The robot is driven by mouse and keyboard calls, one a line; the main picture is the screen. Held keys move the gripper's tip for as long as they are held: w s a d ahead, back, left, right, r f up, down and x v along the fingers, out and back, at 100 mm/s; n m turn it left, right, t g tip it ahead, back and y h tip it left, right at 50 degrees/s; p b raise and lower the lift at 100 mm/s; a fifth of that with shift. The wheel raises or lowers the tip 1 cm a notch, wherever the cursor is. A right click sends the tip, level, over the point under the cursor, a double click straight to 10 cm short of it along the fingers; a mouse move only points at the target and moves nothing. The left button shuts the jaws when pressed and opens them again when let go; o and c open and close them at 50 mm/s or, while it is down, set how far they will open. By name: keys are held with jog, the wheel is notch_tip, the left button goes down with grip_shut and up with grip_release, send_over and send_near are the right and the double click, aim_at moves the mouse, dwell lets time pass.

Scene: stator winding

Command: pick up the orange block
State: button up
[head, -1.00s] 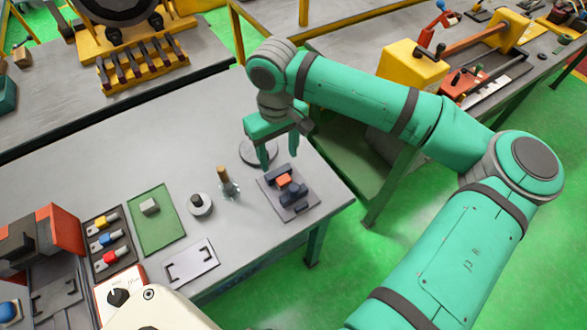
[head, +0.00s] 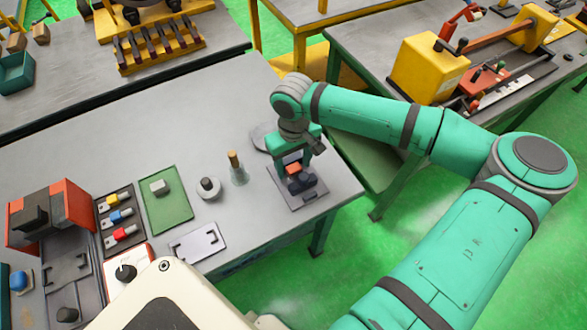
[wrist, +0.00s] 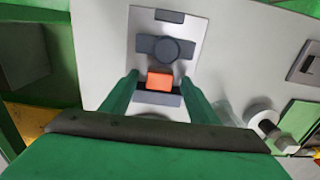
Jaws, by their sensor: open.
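The orange block (head: 293,168) sits in a dark fixture (head: 301,183) on a grey plate (head: 300,200) near the table's right edge. In the wrist view the orange block (wrist: 160,80) lies between dark grey fixture parts, just ahead of my fingertips and centred between them. My gripper (head: 298,155) is at the fixture, and its arm partly hides it in the head view. The wrist view shows the two green fingers of my gripper (wrist: 158,82) apart, one on each side of the block. Whether they touch it cannot be told.
A bottle with a brown top (head: 238,170), a round grey piece (head: 208,188) and a green mat (head: 166,200) with a grey block stand left of the fixture. A round grey disc (head: 262,138) lies behind it. The table's right edge is close.

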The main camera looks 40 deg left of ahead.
jog(key=shift+f, duration=0.15)
jog(key=c, duration=1.1)
jog(key=shift+c, duration=0.2)
